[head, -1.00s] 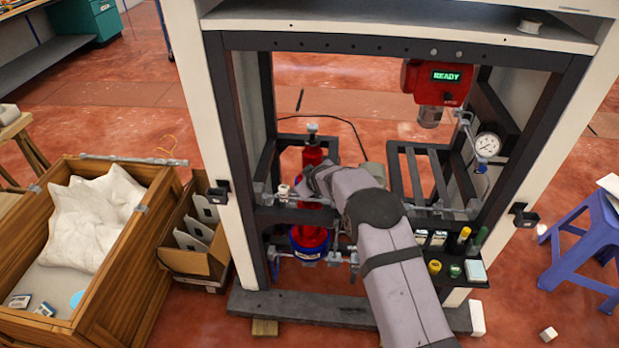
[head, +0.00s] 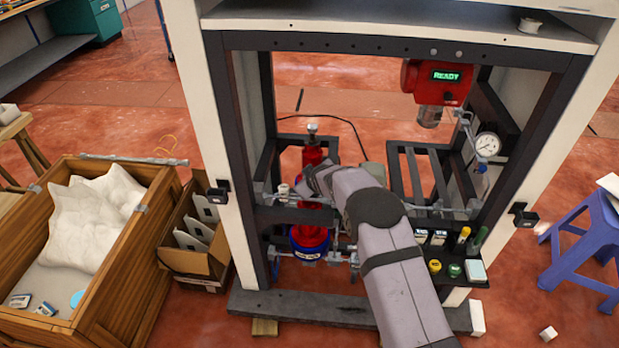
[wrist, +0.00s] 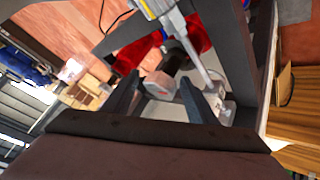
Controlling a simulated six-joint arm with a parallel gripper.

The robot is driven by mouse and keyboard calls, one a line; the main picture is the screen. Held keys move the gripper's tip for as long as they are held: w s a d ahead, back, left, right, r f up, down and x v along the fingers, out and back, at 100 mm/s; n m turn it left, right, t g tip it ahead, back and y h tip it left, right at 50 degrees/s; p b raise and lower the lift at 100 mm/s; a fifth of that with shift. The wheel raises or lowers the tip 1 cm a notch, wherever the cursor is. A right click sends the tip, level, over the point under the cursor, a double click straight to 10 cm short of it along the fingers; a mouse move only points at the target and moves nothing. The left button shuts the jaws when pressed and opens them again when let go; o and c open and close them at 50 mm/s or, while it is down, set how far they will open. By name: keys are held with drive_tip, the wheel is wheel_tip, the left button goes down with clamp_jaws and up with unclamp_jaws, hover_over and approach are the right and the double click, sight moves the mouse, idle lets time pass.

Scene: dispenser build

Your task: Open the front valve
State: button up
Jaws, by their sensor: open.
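The red dispenser column (head: 312,156) stands upright in the left of the dark frame, with a blue-banded lower part (head: 309,243). Grey pipes and fittings (head: 335,258) run beside it. A small pale knob (head: 283,190) sits on the left of the front rail; I cannot tell which fitting is the front valve. My gripper (head: 303,185) is at the column's front, its fingers mostly hidden by my arm. In the wrist view my gripper (wrist: 160,88) is open, with a pale grey knob (wrist: 159,86) between or just beyond its fingers. Contact cannot be told.
A red unit reading READY (head: 437,82) and a gauge (head: 487,145) are at the right. A small tray (head: 455,281) holds bottles at the front right. A wooden crate (head: 103,310) and cardboard box (head: 190,262) stand left; a blue stool (head: 585,235) stands right.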

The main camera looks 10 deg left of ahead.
drive_tip(key=shift+r, duration=0.2)
drive_tip(key=shift+r+p, duration=2.85)
drive_tip(key=shift+r, duration=0.5)
drive_tip(key=shift+d+r, duration=0.15)
drive_tip(key=shift+d, duration=0.05)
drive_tip(key=s+d+r+m+g+h+p, duration=0.1)
drive_tip(key=s+d+r+m+g+p, duration=0.15)
drive_tip(key=s+d+r, duration=0.45)
drive_tip(key=s+d+r+m+g+h+p, duration=0.1)
drive_tip(key=s+d+r+m+g+p, duration=0.2)
drive_tip(key=s+d, duration=0.65)
drive_tip(key=s+d+r+m+g+p, duration=0.1)
drive_tip(key=s+d, duration=0.1)
drive_tip(key=s, duration=0.8)
drive_tip(key=s+d+r+m+g+p, duration=0.1)
drive_tip(key=s+d+r+m, duration=0.1)
drive_tip(key=s, duration=0.8)
drive_tip(key=s+d+r+m+g+p, duration=0.1)
drive_tip(key=s+d+r, duration=0.1)
drive_tip(key=s, duration=0.7)
drive_tip(key=shift+s+d+h, duration=0.3)
drive_tip(key=shift+s+h, duration=0.1)
